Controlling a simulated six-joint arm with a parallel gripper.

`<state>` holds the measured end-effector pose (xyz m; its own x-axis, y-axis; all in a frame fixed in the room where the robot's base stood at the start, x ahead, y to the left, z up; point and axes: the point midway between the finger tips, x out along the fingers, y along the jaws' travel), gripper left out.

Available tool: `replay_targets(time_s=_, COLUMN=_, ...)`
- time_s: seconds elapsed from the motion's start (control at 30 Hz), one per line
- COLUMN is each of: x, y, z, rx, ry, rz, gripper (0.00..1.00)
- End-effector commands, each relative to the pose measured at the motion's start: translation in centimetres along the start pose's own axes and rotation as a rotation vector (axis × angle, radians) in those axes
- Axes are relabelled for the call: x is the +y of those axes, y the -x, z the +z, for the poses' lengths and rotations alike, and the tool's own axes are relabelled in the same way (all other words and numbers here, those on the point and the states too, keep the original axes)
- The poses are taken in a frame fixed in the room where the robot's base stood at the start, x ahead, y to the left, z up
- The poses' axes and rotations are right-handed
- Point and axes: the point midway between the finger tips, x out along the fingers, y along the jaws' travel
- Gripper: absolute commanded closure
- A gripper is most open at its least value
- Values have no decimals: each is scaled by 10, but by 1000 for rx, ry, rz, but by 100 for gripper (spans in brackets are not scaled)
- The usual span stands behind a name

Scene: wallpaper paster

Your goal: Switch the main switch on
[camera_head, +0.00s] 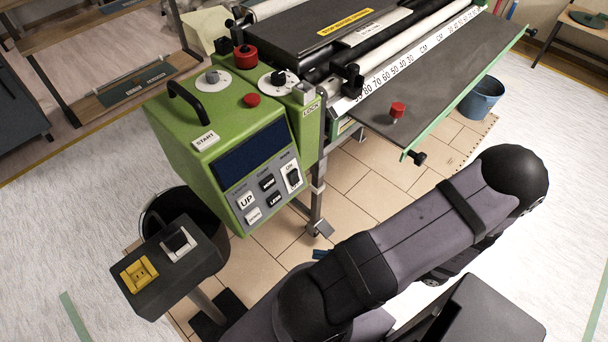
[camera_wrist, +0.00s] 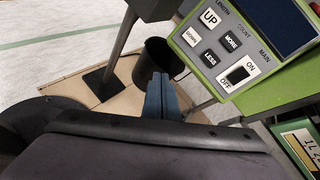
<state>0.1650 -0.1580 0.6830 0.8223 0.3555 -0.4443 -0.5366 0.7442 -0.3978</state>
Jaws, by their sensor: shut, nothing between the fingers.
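The main switch (camera_head: 293,179) is a black rocker on a white plate, on the grey front panel of the green control box (camera_head: 178,135). In the wrist view the main switch (camera_wrist: 238,75) has ON printed at its upper end and OFF at its lower end. I cannot tell which way the rocker is tilted. My gripper (camera_wrist: 161,97) shows blue fingers closed together and empty, apart from the panel and to the left of and below the switch in the wrist view. In the head view only a small blue part of it shows, below the box; my arm hides the rest.
UP, DOWN, MORE and LESS buttons (camera_head: 268,183) sit left of the switch, under a dark display (camera_head: 251,152). A post with a grey box and yellow socket (camera_head: 139,273) stands front left, near a black bin (camera_head: 176,212). The paster table (camera_head: 440,85) extends right.

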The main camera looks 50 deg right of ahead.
Motion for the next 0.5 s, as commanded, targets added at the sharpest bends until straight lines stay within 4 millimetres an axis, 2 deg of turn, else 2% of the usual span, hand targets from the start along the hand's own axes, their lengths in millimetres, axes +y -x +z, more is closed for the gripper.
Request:
replay_targets(time_s=0.1, x=-38, y=7, z=-8, rx=20, ry=143, rz=-135, gripper=100)
replay_targets(time_s=0.3, x=-94, y=25, z=-12, rx=88, ry=439, rz=-340, gripper=100)
replay_targets(time_s=0.5, x=-120, y=37, z=-4, rx=147, ry=707, rz=-448, gripper=100)
